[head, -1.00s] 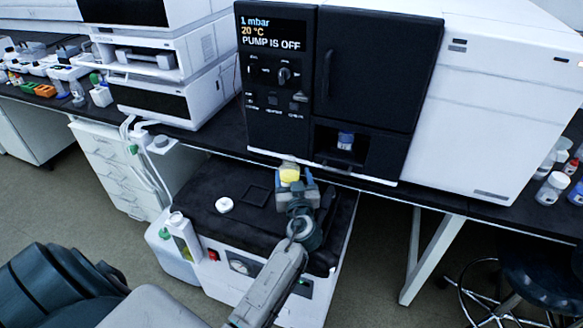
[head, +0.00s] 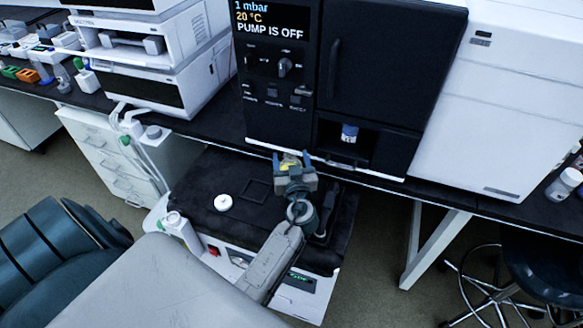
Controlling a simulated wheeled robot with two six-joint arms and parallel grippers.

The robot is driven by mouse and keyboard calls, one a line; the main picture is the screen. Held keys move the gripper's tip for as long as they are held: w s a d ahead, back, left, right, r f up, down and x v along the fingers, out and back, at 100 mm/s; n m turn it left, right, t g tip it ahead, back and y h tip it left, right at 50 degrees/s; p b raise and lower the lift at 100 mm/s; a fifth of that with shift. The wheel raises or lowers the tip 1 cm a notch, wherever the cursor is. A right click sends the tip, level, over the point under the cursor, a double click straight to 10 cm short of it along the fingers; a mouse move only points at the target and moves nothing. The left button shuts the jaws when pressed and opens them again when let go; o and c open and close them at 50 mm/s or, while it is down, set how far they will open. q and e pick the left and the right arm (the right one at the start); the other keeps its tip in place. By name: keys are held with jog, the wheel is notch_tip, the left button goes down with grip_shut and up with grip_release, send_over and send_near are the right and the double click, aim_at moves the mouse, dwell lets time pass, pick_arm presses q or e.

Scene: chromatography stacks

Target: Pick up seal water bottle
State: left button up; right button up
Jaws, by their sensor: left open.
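My left gripper (head: 290,160) is open above the back part of the black-topped pump unit. A small yellow object (head: 288,163) shows between its two fingers. The gripper body hides much of the object, and I cannot tell whether the fingers touch it. A white-capped bottle (head: 178,228) stands at the pump unit's front left corner, apart from the gripper. No readable label shows which of these is the seal water bottle. My right gripper is not in view.
The black pump top (head: 210,170) carries a round white cap (head: 223,202). The bench edge and a black instrument (head: 300,100) rise just behind the gripper. A blue-and-white vial (head: 349,133) stands in the instrument's recess. A stool (head: 535,275) is at right.

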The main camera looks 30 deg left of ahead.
pick_arm(q)
jog(key=shift+s, duration=0.1)
grip_shut()
jog(key=shift+f, duration=0.1)
dwell(0.4)
